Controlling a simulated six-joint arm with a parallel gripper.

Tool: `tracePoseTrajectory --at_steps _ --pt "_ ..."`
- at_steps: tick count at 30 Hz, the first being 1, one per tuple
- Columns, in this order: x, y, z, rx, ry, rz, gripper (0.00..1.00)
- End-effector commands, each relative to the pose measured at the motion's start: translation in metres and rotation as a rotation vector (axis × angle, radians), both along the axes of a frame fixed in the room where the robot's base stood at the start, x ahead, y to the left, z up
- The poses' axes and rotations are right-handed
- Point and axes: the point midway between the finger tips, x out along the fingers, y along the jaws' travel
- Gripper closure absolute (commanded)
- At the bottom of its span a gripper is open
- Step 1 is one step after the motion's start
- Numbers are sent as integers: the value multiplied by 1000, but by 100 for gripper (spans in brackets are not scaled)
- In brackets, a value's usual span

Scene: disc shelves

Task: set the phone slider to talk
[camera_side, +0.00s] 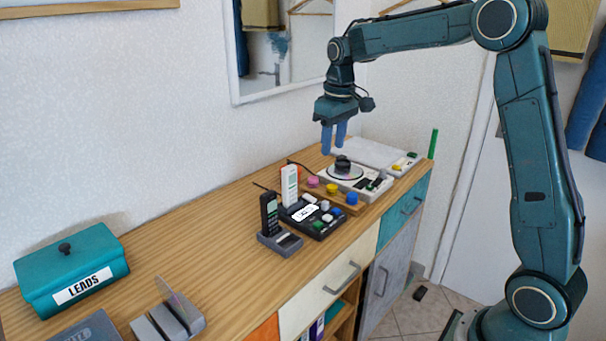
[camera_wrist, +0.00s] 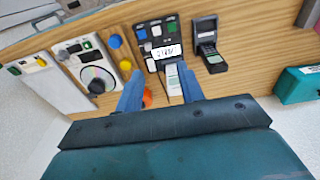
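A black desk phone unit (camera_side: 322,229) with a white display, coloured buttons and an upright white handset (camera_side: 290,184) sits mid-counter. The unit (camera_wrist: 153,32) and the handset (camera_wrist: 172,82) also show in the wrist view. A black handset (camera_side: 269,213) stands in a grey cradle (camera_side: 289,243) to its left; the cradle also shows in the wrist view (camera_wrist: 204,24). I cannot make out which part is the phone slider or its setting. My gripper (camera_side: 334,150) is in the air above the counter, apart from everything. Its blue fingers (camera_wrist: 160,80) are spread and empty.
A white disc player (camera_side: 372,187) with a black knob (camera_side: 342,164) stands to the right, beside pink, yellow and blue buttons (camera_side: 332,188). A teal LEADS box (camera_side: 70,268) is at the left. Bare wood (camera_side: 195,240) lies between the box and the phones.

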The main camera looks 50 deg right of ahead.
Motion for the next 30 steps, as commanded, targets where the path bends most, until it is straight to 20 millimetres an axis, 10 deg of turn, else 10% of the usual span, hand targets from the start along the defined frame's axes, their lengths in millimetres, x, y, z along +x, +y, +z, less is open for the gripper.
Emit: tracePoseTrajectory --at_steps 12,30 --pt "47 -43 -60 22 87 0 62" --pt "50 -46 -79 24 95 0 62"
